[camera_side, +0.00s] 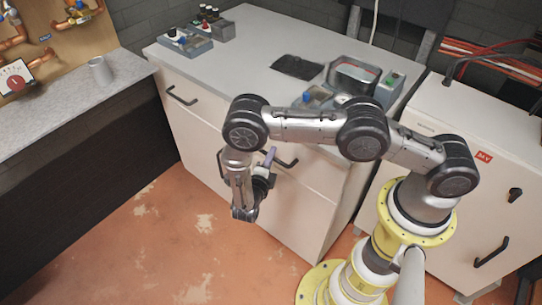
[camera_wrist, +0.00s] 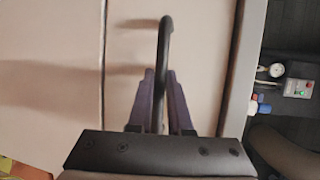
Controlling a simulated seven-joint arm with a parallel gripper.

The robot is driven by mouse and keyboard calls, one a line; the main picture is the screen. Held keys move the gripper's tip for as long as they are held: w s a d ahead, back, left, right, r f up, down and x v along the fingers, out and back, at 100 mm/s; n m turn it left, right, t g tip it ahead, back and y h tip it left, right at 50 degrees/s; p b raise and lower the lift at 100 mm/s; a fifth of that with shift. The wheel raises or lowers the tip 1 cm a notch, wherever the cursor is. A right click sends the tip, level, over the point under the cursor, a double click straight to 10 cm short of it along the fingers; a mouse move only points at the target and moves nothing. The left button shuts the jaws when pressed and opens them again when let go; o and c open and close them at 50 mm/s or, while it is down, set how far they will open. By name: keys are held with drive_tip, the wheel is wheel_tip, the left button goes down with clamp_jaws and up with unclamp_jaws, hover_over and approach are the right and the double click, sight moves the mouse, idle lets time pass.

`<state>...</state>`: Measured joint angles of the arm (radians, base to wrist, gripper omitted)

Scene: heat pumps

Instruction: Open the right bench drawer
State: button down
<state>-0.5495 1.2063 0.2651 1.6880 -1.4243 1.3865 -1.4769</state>
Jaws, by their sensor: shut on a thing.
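The right bench drawer (camera_side: 318,176) is the white front under the right part of the grey bench top. Its black bar handle (camera_side: 287,162) sticks out from the front. My gripper (camera_side: 269,158) reaches this handle from the front of the bench. In the wrist view the purple fingers of my gripper (camera_wrist: 160,98) are shut on the black handle (camera_wrist: 165,45), one on each side. The drawer front (camera_wrist: 205,50) looks about flush with the bench, with a thin dark seam along its edge. My arm hides part of the drawer in the side view.
The left drawer has its own black handle (camera_side: 181,96). The bench top (camera_side: 245,60) carries switch boxes (camera_side: 185,42), a dark flat item (camera_side: 297,67) and a grey-green device (camera_side: 388,88). A white cabinet (camera_side: 455,170) stands right. The orange floor (camera_side: 180,250) before the bench is clear.

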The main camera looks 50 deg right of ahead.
drive_tip(key=shift+a, duration=0.1)
drive_tip(key=a, duration=3.1)
drive_tip(key=shift+a, duration=0.2)
drive_tip(key=c, duration=0.8)
unclamp_jaws()
drive_tip(key=shift+c, duration=0.2)
drive_tip(key=shift+r, duration=0.1)
